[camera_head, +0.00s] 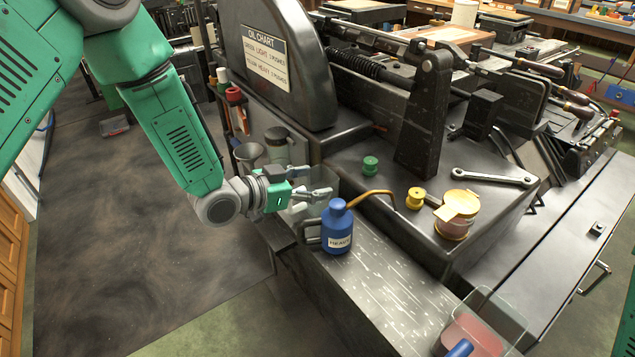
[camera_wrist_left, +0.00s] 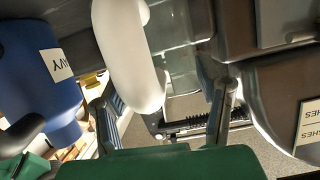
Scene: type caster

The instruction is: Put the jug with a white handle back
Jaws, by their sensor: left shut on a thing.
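The jug with the white handle shows close up in the left wrist view. Its thick, curved white handle (camera_wrist_left: 130,60) runs down between the fingers, and its body behind looks clear. My left gripper (camera_head: 318,194) is shut on this handle. In the head view it is at the near left corner of the machine, just above and left of a blue oil can (camera_head: 337,232). There the fingers and the clear body are hard to tell apart. The jug's base is not clearly visible. My right gripper is not in view.
The blue can, labelled HEAVY, stands on the metal ledge (camera_head: 385,275). A clear container with red contents (camera_head: 475,335) is at the bottom right. A funnel (camera_head: 248,153) and dark pot (camera_head: 276,140) stand left.

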